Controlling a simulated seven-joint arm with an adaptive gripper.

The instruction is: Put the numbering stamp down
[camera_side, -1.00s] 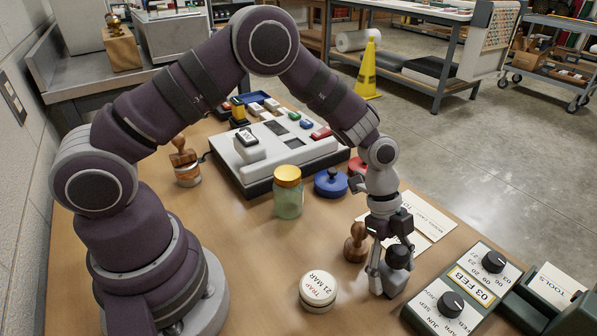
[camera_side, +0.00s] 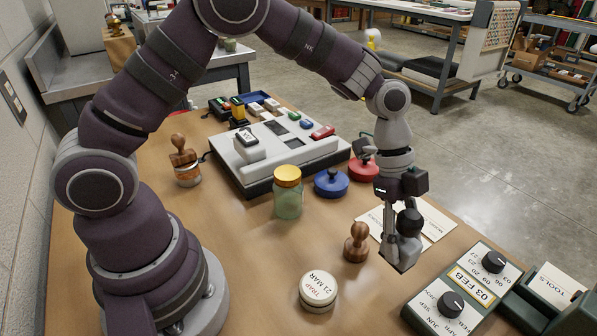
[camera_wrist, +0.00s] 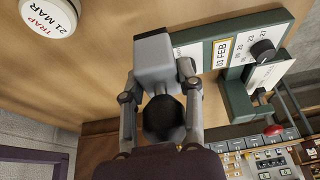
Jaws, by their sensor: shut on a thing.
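My gripper (camera_side: 397,238) is shut on the numbering stamp (camera_side: 407,252), a grey metal block with a round black knob on top. It holds the stamp above the table, near the wooden-handled stamp and the paper cards. In the wrist view the stamp's grey body (camera_wrist: 153,58) sits between the two fingers, with the black knob toward the camera. The stamp's underside is hidden there. The wooden table (camera_side: 240,270) lies below it.
A wooden-handled stamp (camera_side: 357,243) stands just left of the held stamp. White cards (camera_side: 437,222) lie behind it. A green date panel with black knobs (camera_side: 463,287) is at front right. A round TRAP tin (camera_side: 318,289) and a yellow-lidded jar (camera_side: 288,198) stand left, with bare table around them.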

